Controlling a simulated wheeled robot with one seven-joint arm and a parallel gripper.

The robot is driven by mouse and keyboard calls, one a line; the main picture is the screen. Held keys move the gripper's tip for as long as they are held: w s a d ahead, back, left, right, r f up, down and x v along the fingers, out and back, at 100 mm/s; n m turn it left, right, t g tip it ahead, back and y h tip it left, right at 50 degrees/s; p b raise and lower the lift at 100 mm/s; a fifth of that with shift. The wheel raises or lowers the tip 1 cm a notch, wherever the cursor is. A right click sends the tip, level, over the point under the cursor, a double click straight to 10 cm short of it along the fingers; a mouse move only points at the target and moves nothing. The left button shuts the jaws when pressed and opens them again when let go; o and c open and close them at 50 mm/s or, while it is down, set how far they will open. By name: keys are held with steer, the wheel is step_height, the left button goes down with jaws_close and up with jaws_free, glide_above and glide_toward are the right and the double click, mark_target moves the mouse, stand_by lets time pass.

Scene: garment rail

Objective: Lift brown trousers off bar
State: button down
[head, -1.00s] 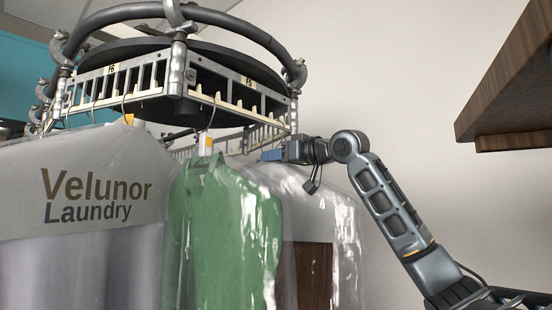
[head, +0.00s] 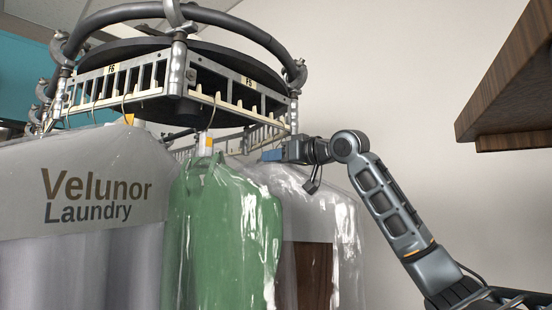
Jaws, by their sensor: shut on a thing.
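The brown trousers (head: 308,274) hang inside a clear plastic cover (head: 340,215), behind and to the right of a green garment. Only part of the brown cloth shows, low in the cover. My gripper (head: 270,155) is at the top of this cover, just under the slotted rail (head: 245,93). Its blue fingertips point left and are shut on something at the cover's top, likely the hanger. The hanger and its hook are too small or hidden to make out, so I cannot tell whether the hook rests on the bar.
A green garment (head: 225,235) in plastic hangs close on the left. A white "Velunor Laundry" cover (head: 85,185) hangs further left. The round carousel frame (head: 185,40) is above. A wooden shelf (head: 510,85) juts in at upper right. Open space lies before the plain wall.

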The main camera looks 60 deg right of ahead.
steer(key=shift+r, duration=0.15)
steer(key=shift+r+p, duration=1.4)
steer(key=shift+r, duration=0.2)
steer(key=shift+b+v, duration=0.45)
steer(key=shift+v, duration=3.05)
steer(key=shift+d, duration=0.1)
